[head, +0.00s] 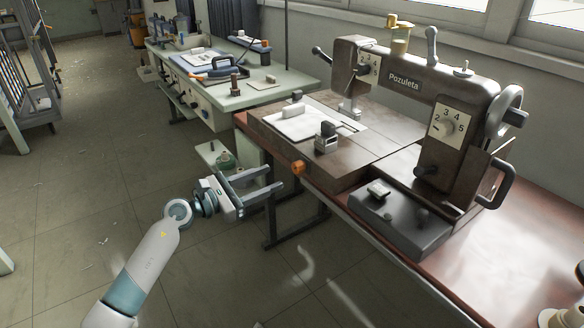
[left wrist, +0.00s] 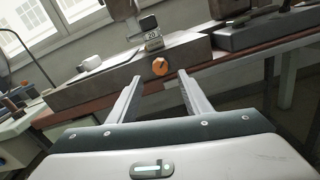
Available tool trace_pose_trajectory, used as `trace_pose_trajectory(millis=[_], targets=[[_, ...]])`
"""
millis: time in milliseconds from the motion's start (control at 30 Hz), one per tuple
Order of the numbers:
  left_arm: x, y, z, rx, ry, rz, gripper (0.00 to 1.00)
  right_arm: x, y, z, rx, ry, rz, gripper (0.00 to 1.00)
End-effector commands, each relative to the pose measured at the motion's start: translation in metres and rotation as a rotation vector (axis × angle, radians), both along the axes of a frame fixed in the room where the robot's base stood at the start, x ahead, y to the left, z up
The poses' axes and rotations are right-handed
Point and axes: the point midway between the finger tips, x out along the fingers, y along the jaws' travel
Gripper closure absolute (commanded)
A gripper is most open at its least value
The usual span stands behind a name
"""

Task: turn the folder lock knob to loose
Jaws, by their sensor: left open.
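The left gripper's fingers (left wrist: 160,78) also show in the left wrist view. My right gripper is in neither view.
The brown sewing machine (head: 405,82) stands on a reddish table (head: 490,262). A black pedal-like box (head: 400,215) lies in front of its bed. A small block (head: 326,138) stands on the bed above the knob. A green bench (head: 255,92) stands behind. The floor at left is open.

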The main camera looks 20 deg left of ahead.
Motion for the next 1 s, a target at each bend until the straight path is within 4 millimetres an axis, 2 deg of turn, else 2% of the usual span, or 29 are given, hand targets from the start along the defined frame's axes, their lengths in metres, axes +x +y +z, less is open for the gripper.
trace_pose_trajectory(millis=[200,433,633,967,1000], targets=[[0.033,-0.025,0.002,-0.004,-0.001,0.0,0.55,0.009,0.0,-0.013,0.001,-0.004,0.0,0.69],[0.058,-0.045,0.001,-0.001,0.0,0.0,0.55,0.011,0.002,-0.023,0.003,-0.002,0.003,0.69],[0.067,-0.052,0.0,-0.001,-0.001,0.0,0.55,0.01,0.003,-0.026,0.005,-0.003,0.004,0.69],[0.068,-0.053,0.0,0.0,0.0,0.0,0.55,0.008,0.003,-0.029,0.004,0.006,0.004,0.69],[0.068,-0.053,0.0,0.0,0.0,0.0,0.65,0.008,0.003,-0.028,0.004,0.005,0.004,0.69]])
